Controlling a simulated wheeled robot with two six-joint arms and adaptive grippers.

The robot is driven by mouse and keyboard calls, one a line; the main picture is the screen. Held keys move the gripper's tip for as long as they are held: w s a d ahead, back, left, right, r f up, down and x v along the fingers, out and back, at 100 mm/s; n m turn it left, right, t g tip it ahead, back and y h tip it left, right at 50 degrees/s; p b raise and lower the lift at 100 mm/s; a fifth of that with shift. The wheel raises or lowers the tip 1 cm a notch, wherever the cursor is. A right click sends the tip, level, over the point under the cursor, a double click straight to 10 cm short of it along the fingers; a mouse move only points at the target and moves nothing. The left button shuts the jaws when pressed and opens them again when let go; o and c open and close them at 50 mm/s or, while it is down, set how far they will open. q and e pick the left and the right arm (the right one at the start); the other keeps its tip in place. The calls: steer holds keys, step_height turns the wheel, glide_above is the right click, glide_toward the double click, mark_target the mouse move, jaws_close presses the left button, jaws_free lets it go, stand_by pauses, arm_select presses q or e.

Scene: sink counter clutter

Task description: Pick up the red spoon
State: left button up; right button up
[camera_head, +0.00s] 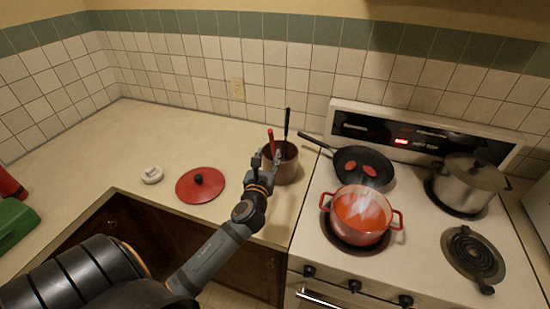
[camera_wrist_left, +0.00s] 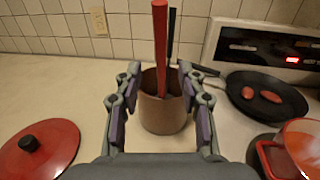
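The red spoon (camera_head: 270,142) stands upright in a brown crock (camera_head: 288,168) on the counter left of the stove. Only its handle shows; its lower end is hidden inside the crock. In the left wrist view the red spoon (camera_wrist_left: 159,45) rises in the middle, above the crock (camera_wrist_left: 163,115). My left gripper (camera_head: 266,164) is at the near left side of the crock. In the wrist view the left gripper (camera_wrist_left: 160,90) is open, one finger either side of the crock in the picture, with nothing held. My right gripper is not in view.
A black-handled utensil (camera_head: 287,122) stands in the same crock. A red lid (camera_head: 201,185) and a small white object (camera_head: 152,175) lie to the left. On the stove are a black pan (camera_head: 350,157), a steaming red pot (camera_head: 360,232) and a steel pot (camera_head: 466,186). The back-left counter is clear.

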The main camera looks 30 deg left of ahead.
mark_target(272, 146)
arm_select(q)
steer(key=shift+x, duration=0.8)
steer(key=p+x, duration=0.2)
steer(key=x, duration=0.2)
steer(key=shift+w, duration=0.35)
steer(key=shift+w+a+f, duration=0.1)
steer(key=shift+w+a, duration=0.05)
steer(key=shift+w, duration=0.1)
steer(key=shift+s, duration=0.2)
steer(key=shift+c, duration=1.2)
jaws_close()
